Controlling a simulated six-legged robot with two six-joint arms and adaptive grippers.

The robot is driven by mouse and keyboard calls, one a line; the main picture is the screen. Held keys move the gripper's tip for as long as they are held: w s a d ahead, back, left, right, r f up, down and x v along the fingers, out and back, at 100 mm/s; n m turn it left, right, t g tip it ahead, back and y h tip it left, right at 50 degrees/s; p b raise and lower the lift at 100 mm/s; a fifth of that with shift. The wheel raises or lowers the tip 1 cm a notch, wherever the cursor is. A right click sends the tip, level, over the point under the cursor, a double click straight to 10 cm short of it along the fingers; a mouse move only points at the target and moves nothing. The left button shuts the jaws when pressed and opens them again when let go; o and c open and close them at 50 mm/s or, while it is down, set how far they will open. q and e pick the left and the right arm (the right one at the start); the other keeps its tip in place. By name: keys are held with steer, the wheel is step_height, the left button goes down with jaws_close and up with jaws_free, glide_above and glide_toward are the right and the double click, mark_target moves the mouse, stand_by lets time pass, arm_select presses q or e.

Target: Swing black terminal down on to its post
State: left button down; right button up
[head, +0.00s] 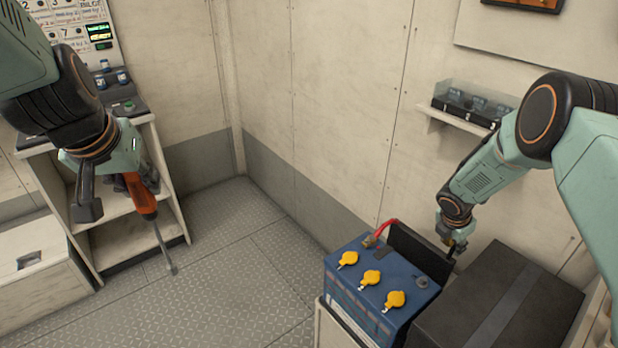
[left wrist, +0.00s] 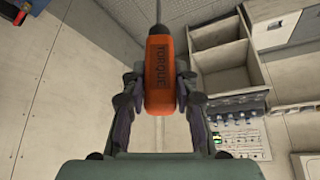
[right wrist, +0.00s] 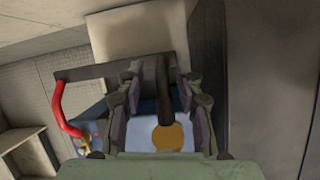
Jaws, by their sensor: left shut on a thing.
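My left gripper (head: 115,190) is shut on an orange torque screwdriver (head: 140,195), its shaft pointing down; the handle fills the jaws in the left wrist view (left wrist: 160,75). The blue battery (head: 350,295) has yellow caps on top and a grey post (head: 422,282) near its right corner. My right gripper (head: 455,245) is behind that corner. In the right wrist view a black cable (right wrist: 163,95) passes between its fingers; I cannot tell whether they press on it. The black terminal's end is not clear. A red cable (head: 385,230) reaches the battery's far left corner.
A dark box (head: 495,305) stands right of the battery, and a black panel (head: 415,250) stands behind it. A wall shelf (head: 450,118) holds a clear-fronted bin. A cabinet (head: 135,225) stands at left. The floor (head: 230,260) between is clear.

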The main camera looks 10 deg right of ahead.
steer(key=shift+s+d, duration=0.1)
steer(key=shift+d, duration=0.1)
steer(key=shift+a+r, duration=0.1)
steer(key=shift+a, duration=0.05)
steer(key=c, duration=0.4)
jaws_close()
